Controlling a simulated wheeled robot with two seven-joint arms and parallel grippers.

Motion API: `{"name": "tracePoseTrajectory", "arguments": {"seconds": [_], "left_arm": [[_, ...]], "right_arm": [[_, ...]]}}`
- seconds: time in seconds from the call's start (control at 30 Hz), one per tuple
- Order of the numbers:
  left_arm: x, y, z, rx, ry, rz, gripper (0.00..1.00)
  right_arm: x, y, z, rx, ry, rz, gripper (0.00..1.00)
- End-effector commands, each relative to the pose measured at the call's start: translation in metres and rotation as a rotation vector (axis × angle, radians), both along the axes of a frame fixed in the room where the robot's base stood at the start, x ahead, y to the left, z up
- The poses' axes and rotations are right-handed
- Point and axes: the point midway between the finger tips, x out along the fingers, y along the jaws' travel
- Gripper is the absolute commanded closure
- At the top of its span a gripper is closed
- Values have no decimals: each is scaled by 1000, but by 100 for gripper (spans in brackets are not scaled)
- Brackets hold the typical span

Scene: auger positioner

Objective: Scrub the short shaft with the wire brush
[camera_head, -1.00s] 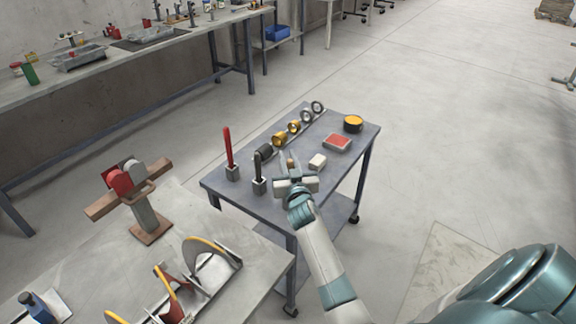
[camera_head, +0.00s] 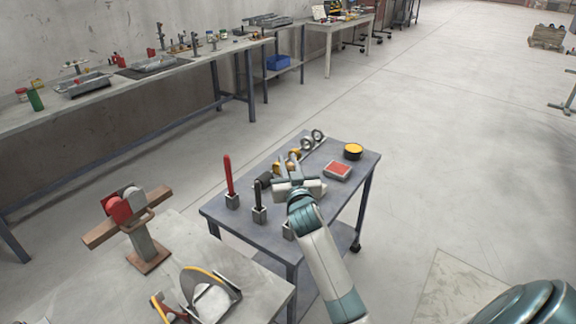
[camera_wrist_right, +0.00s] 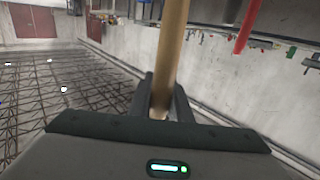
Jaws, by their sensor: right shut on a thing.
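My right gripper (camera_head: 289,162) is shut on a tan, round handle (camera_wrist_right: 172,50), which stands between its fingers in the wrist view. It looks like the wire brush's handle; the bristle end is not visible. The gripper is above the grey cart (camera_head: 222,218). I cannot pick out the short shaft with certainty. My left gripper is not in view.
A red-handled tool (camera_head: 228,175) and a black-handled tool (camera_head: 259,193) stand upright in holder blocks on the cart. Rings, a red-topped box (camera_head: 338,170) and a yellow-topped tin (camera_head: 353,151) lie behind. A curved-edged device (camera_head: 205,285) is on the near bench.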

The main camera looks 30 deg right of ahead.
Motion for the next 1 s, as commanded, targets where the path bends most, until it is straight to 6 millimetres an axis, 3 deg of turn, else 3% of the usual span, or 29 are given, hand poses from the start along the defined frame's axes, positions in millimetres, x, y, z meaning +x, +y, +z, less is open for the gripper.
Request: {"name": "tracePoseTrajectory", "arguments": {"seconds": [0.33, 0.53, 0.77, 1.0], "left_arm": [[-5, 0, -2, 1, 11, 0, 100], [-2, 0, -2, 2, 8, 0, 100], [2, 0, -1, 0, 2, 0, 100], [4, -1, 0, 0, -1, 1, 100]], "right_arm": [[-4, 5, -3, -1, 1, 7, 100], [-27, 33, -13, 0, 2, 50, 100], [-89, 99, -29, 1, 3, 157, 100], [-176, 174, -32, 3, 3, 287, 100]]}}
